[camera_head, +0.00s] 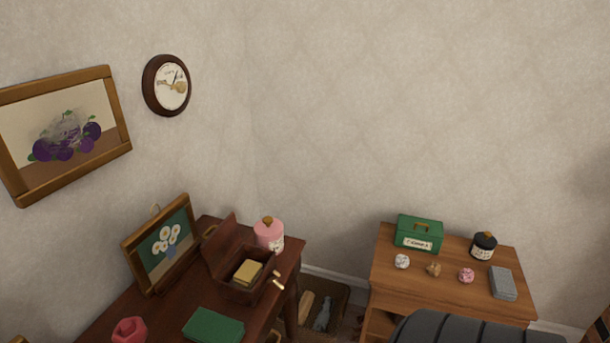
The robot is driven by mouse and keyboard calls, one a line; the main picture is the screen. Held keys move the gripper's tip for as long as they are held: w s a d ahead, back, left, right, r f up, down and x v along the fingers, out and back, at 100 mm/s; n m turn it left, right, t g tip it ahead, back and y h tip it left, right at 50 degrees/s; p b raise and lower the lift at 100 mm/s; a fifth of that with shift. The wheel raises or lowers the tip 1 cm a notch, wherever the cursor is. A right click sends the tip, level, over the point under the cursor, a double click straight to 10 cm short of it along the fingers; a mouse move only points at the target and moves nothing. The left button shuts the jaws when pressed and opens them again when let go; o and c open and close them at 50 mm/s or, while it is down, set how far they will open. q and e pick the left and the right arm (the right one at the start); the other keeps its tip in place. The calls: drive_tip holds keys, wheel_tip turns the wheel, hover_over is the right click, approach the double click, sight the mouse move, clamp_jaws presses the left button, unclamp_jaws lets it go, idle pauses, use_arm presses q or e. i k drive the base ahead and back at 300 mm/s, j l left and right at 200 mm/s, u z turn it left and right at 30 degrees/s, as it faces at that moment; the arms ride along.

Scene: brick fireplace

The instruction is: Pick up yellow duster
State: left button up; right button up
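A small yellow block-shaped item (248,272) lies inside an open dark wooden box (236,295) on the left desk. It looks like folded cloth, but I cannot tell for sure that it is the yellow duster. The box's lid stands raised on its left side. Neither of my grippers shows in the head view.
The dark left desk (165,310) also holds a framed flower picture (165,245), a pink jar (269,235), a green book (214,326) and a red item (130,330). The right desk (400,285) holds a green box (419,234), a black jar (483,246) and small balls.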

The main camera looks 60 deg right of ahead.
sight(246, 276)
drive_tip(key=z, duration=1.4)
drive_tip(key=l+u, duration=0.2)
drive_tip(key=i+j, duration=0.05)
drive_tip(key=j, duration=0.05)
